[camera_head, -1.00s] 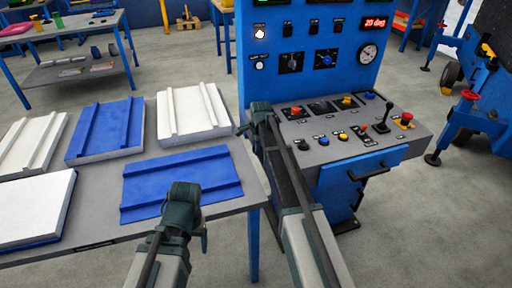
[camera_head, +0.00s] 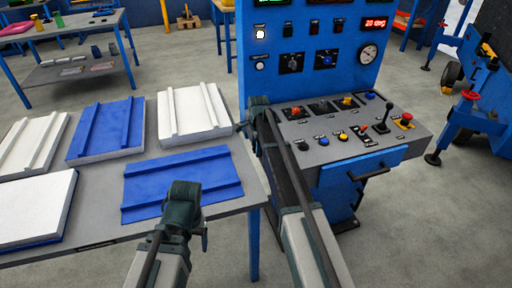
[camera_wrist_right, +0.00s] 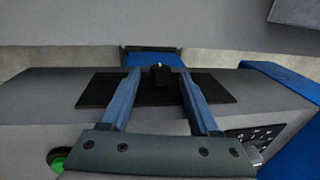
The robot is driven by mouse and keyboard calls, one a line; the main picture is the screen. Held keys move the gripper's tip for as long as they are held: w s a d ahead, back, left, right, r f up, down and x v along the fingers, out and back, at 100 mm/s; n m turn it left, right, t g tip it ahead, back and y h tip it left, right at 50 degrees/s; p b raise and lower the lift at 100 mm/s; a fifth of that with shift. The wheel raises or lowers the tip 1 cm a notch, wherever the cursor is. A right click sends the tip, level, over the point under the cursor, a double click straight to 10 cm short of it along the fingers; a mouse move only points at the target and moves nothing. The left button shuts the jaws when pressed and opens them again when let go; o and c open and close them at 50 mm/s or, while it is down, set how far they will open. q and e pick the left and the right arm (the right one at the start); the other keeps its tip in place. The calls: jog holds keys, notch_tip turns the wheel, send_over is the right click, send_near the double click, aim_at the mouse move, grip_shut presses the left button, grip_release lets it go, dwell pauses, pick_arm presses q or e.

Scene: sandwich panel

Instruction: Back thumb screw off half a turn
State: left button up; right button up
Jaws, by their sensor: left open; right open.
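The thumb screw looks to be the small black knob (camera_wrist_right: 160,76) in the right wrist view, standing at a dark flat plate (camera_wrist_right: 100,89) on a grey housing. My right gripper (camera_wrist_right: 159,73) is open, with one blue finger on each side of the knob. Gaps show between the knob and both fingers. In the head view my right gripper (camera_head: 258,110) is at the left edge of the control console, and I cannot make out the knob there. My left gripper (camera_head: 184,195) shows over the front part of the blue panel (camera_head: 165,178), apart from the console.
The blue console (camera_head: 340,150) carries buttons, a joystick (camera_head: 383,121) and gauges. A grey table (camera_head: 105,232) to the left holds several white and blue panels. A blue machine with a red handwheel (camera_head: 469,95) stands at the right. The floor in front is clear.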

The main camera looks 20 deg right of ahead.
jog(key=shift+r, duration=0.15)
notch_tip(320, 180, up, 13)
jog(key=s+p, duration=0.2)
jog(key=p, duration=1.1)
jog(key=shift+r+p, duration=0.2)
jog(key=shift+p, duration=0.1)
jog(key=s+a+n, duration=0.5)
jog(key=s+n, duration=0.2)
jog(key=s, duration=0.4)
jog(key=s+a+n+g, duration=0.1)
jog(key=s+a+n, duration=0.5)
jog(key=s, duration=0.5)
jog(key=s+a+n+h, duration=0.1)
jog(key=s+a+n, duration=0.5)
jog(key=s, duration=0.6)
jog(key=n, duration=0.2)
jog(key=shift+a+n+g, duration=0.25)
jog(key=shift+n+g, duration=0.05)
jog(key=shift+g, duration=0.1)
